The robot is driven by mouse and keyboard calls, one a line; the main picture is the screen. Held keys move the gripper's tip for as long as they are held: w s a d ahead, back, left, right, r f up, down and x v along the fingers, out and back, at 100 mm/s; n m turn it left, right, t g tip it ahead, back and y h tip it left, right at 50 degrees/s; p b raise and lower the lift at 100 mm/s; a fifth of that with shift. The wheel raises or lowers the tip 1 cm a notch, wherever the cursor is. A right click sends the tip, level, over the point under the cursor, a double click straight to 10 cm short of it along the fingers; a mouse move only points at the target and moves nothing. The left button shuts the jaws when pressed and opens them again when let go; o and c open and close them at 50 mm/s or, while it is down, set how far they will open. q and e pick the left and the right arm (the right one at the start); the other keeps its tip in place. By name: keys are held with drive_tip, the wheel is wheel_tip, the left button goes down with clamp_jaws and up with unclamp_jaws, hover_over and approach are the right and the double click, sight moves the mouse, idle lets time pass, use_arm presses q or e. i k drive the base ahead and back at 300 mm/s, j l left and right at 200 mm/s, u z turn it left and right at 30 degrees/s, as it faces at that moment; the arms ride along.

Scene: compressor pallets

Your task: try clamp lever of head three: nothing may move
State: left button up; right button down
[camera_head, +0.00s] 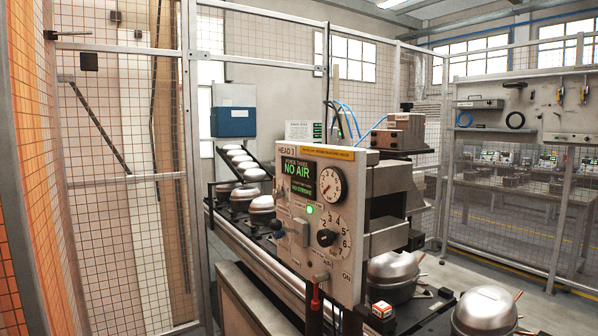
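The head three panel (345,180) is a pale box marked "HEAD 3" in the middle of the head view. Its display (299,178) reads "NO AIR" in green, with a smaller green line below. A green lamp (310,210) is lit. A round gauge (331,185) and a numbered dial with a black knob (326,238) sit on its face. A small lever with a dark ball (276,225) sticks out at the left; I cannot tell if it is the clamp lever. A switch (320,277) sits near the "AIR" and "ON" labels. Neither gripper shows.
Silver compressor shells (393,268) stand on the line right of the panel, with another (486,308) nearer. More shells (262,203) stand behind left. A red handle (316,300) shows below the panel. Mesh fencing (120,230) encloses the cell; a tool board (520,105) hangs right.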

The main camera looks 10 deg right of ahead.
sight(275, 225)
drive_tip(key=i+j+z, duration=0.25)
drive_tip(key=j+z, duration=0.3)
drive_tip(key=i+j+z, duration=0.25)
drive_tip(key=k+j, duration=0.1)
